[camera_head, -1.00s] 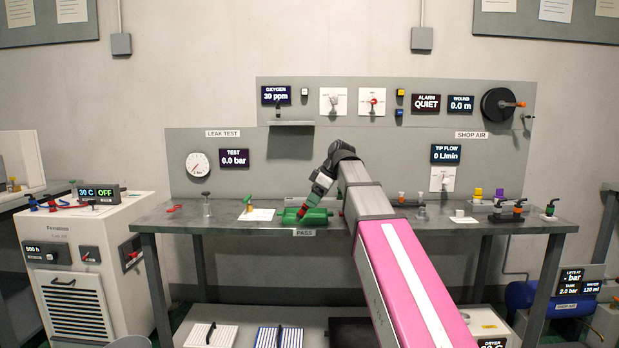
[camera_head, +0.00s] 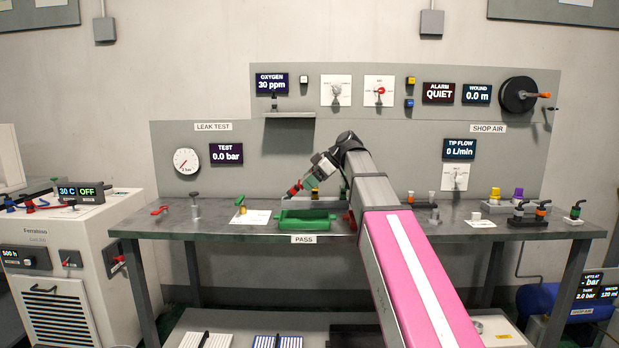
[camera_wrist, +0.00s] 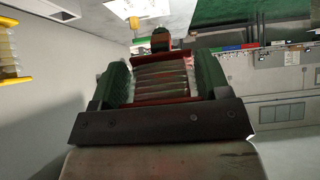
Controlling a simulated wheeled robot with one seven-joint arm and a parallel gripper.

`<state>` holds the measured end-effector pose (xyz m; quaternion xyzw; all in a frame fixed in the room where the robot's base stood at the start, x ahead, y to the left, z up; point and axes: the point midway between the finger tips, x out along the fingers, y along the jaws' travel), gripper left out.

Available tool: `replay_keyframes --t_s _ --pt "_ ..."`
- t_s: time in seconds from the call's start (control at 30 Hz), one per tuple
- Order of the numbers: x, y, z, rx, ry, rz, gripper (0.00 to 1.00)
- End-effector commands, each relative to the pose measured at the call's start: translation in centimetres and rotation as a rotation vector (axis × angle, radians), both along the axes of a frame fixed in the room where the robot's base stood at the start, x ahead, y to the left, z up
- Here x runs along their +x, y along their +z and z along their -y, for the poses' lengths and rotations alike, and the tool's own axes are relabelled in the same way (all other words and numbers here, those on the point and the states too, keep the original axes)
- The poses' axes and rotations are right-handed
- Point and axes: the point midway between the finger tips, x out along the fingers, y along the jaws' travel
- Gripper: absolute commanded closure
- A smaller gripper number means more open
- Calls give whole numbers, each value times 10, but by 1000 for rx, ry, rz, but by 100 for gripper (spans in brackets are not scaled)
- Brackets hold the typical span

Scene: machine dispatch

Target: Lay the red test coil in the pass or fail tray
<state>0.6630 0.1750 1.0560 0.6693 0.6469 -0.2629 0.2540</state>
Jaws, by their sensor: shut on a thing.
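My gripper (camera_head: 294,190) is shut on the red test coil (camera_wrist: 163,80), which shows in the wrist view as a ribbed body with red ends between two green fingers. In the head view the gripper slants down to the left, above and behind the green pass tray (camera_head: 305,226). A gap shows between the gripper and this tray, which looks empty. A red tray edge (camera_head: 350,220) shows just right of it, mostly hidden by my arm.
A white card with a green-topped fitting (camera_head: 240,205), a grey fitting (camera_head: 195,205) and a red piece (camera_head: 160,210) stand left on the bench (camera_head: 220,230). Several small fittings (camera_head: 527,212) stand at the right. A panel with gauges rises behind.

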Motion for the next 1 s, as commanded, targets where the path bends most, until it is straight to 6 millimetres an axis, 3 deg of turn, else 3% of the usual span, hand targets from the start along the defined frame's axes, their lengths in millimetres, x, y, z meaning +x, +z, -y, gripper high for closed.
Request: replay_keyframes --t_s 0.6,1.0 --pt "-1 -53 0 -1 0 0 61" --pt "0 -69 0 -1 0 0 61"
